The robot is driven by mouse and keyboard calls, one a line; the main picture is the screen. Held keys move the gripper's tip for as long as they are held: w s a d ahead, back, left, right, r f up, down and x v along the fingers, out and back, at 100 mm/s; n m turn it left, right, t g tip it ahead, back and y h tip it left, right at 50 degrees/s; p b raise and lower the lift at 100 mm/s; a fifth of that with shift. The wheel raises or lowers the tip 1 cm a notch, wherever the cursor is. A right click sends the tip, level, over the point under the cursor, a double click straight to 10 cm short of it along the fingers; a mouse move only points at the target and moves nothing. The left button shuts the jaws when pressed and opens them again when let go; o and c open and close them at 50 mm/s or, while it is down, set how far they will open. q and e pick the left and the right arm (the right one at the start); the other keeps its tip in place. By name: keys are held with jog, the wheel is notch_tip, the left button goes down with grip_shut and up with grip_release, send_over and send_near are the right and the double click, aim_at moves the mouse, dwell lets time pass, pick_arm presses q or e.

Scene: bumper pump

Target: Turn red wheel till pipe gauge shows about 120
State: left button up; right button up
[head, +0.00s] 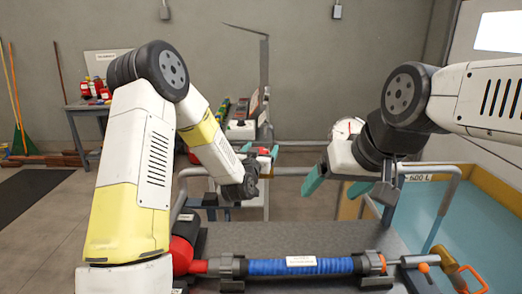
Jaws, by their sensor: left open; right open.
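A small red part (263,151), which may be the red wheel, shows at the middle, just beyond my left wrist. My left gripper (260,153) is open there, with small teal tips close to the red part; I cannot tell whether they touch it. A pale round face (346,127), possibly the gauge, is partly hidden behind my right gripper; no needle or number can be read. My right gripper (337,184) is open and empty, its teal fingers spread wide above the rail at right of centre.
A grey bench (300,236) in front carries a blue hose (300,266) in dark clamps, with red fittings at left. An orange handle (471,279) sits at lower right. A blue tank (480,235) marked 600 L stands at right. Metal rails cross behind the bench.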

pick_arm(q)
jog(key=c, duration=1.4)
jog(key=shift+w+n+y, duration=0.1)
jog(key=shift+n+y, duration=0.7)
jog(key=shift+y, duration=0.4)
jog(key=shift+a+n+t+y, duration=0.15)
jog(key=shift+a+n+y, duration=0.1)
jog(key=shift+n+y, duration=0.4)
jog(key=shift+a+n+t+y, duration=0.15)
jog(key=shift+a+n+y, duration=0.15)
jog(key=shift+y, duration=0.65)
jog(key=o, duration=1.4)
jog(key=s, duration=0.7)
jog(key=shift+s+d, duration=0.25)
jog(key=shift+s, duration=0.15)
